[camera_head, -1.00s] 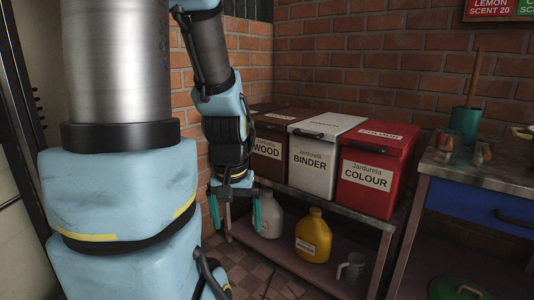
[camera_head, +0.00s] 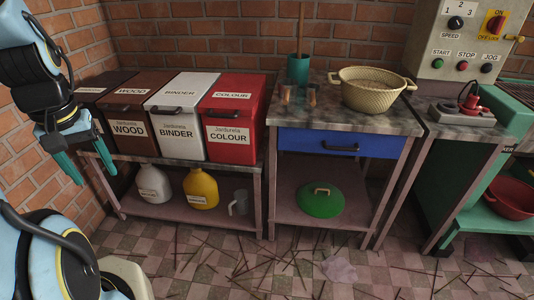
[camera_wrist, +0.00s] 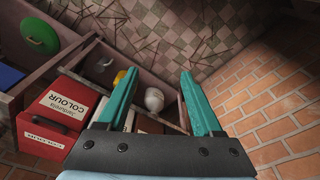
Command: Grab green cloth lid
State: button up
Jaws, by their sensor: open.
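The green lid (camera_head: 320,200) is round with a tan handle on top. It lies on the lower shelf of the table with the blue drawer, right of centre in the head view. It also shows at the upper left of the wrist view (camera_wrist: 40,32). My gripper (camera_head: 92,168) has two teal fingers, open and empty. It hangs at the left, in front of the brick wall and the brown bins, well away from the lid. In the wrist view the two fingers (camera_wrist: 157,78) stand apart with nothing between them.
WOOD, BINDER (camera_head: 180,115) and COLOUR bins (camera_head: 232,130) stand on a shelf unit. A white jug, a yellow jug (camera_head: 200,188) and a grey mug sit below. A beige basket (camera_head: 370,92) tops the drawer table (camera_head: 285,118). Sticks litter the tiled floor; a machine stands right.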

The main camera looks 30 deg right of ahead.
aim_at(320, 200)
jog(key=k+l, duration=0.1)
jog(key=l, duration=0.4)
jog(key=k+l, duration=0.1)
jog(key=l, duration=0.45)
jog(key=k+l, duration=0.1)
jog(key=l, duration=0.4)
jog(key=k+l+u, duration=0.2)
jog(key=l, duration=0.25)
jog(key=k+l+u, duration=0.2)
jog(key=l, duration=0.25)
jog(key=l+u, duration=0.15)
jog(key=l, duration=0.3)
jog(key=k+l+u, duration=0.2)
jog(key=l, duration=0.2)
jog(key=u, duration=0.45)
jog(key=k+j, duration=0.05)
